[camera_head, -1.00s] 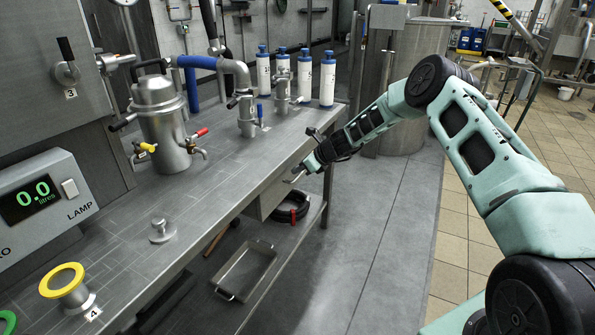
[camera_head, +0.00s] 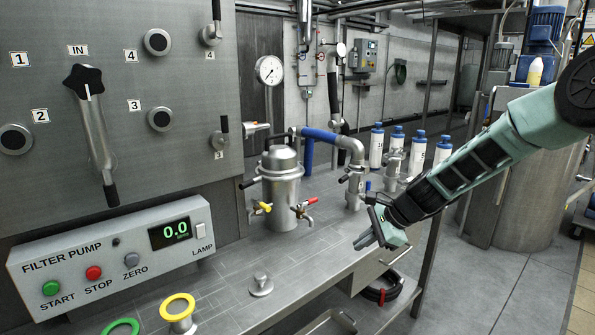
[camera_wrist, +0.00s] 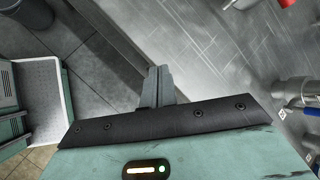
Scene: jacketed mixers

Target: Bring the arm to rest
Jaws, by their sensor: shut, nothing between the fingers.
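My arm reaches in from the right side of the head view. My gripper (camera_head: 366,241) hangs over the front edge of the steel bench (camera_head: 318,262), toward its right part. Its fingers are shut together with nothing between them. The gripper appears apart from the things on the bench.
A lidded steel vessel (camera_head: 282,190) with yellow and red valve handles stands on the bench. Several blue-capped white bottles (camera_head: 376,148) stand behind. The filter pump box (camera_head: 115,262) is at left. A drawer (camera_head: 385,262) lies below the gripper.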

